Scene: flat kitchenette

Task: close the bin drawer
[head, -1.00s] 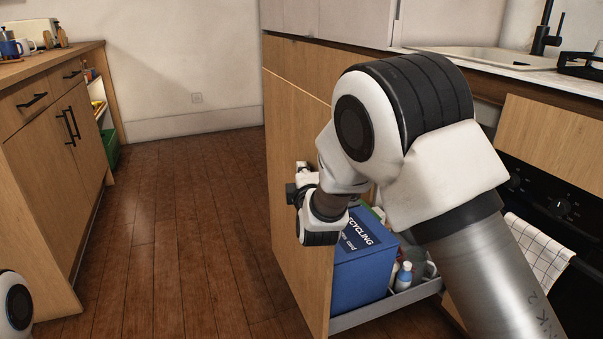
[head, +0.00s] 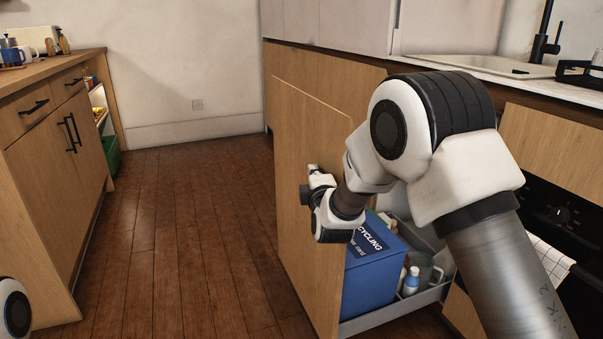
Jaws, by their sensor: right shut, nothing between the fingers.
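The bin drawer stands open on the right, its tall wooden front panel (head: 300,140) out from the cabinet run. Behind the panel, a blue recycling bin (head: 372,272) and several bottles (head: 411,280) sit in the drawer's grey tray (head: 400,308). My right arm reaches in from the right, past the panel's near edge. My right gripper (head: 312,180) is shut and empty at the outer face of the panel; I cannot tell whether it touches. My left gripper is out of view; only a bit of my left arm shows at the lower left.
A wooden cabinet (head: 60,170) with dark handles stands at the left, a green crate (head: 110,155) beyond it. The wood floor (head: 180,230) between is clear. A sink (head: 470,62) and an oven (head: 550,215) with a checked towel (head: 547,262) are at the right.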

